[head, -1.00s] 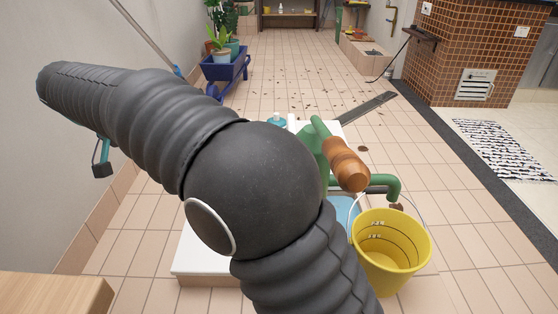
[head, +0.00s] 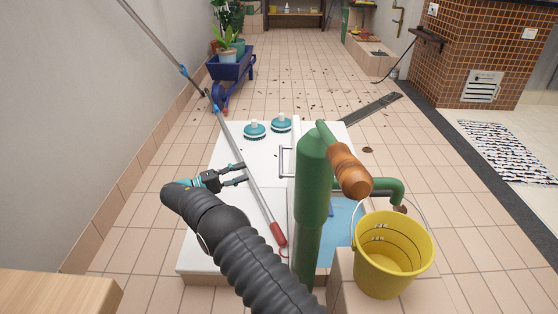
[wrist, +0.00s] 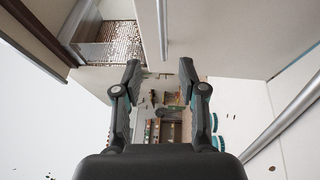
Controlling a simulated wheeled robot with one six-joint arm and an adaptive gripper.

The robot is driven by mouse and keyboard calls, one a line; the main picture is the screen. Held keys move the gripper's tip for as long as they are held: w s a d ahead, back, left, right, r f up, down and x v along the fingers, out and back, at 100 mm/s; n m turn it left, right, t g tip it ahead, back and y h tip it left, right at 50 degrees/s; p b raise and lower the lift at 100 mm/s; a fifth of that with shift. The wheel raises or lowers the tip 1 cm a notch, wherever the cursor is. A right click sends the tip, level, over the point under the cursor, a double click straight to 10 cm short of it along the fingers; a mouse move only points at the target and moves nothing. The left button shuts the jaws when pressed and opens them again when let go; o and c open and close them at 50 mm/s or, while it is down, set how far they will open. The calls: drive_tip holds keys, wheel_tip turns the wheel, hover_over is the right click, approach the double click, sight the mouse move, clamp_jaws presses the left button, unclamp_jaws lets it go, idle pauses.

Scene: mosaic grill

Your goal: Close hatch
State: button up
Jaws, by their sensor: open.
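The hatch (head: 296,136) looks like a white panel standing up nearly edge-on on the white platform (head: 228,225), with a thin metal handle (head: 284,161) on its left side. The blue-lined opening (head: 345,212) shows to its right. The green pump (head: 312,180) hides much of the panel and opening. My gripper (head: 243,174) is open and empty, left of the handle and apart from it, with its fingers pointing right. In the wrist view my gripper (wrist: 159,70) has its fingers apart with nothing between them.
A long pole with a red grip (head: 278,234) leans across the platform, passing close to my gripper. Two teal scrubbers (head: 255,131) (head: 281,123) sit at the platform's far side. A yellow bucket (head: 392,255) stands right of the pump.

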sight(281, 158)
drive_tip(key=shift+n+h, duration=0.3)
drive_tip(key=shift+h, duration=0.1)
drive_tip(key=x, duration=0.9)
drive_tip(key=f+p+x, duration=0.1)
drive_tip(key=x, duration=0.4)
drive_tip(key=shift+w+d, duration=0.35)
clamp_jaws()
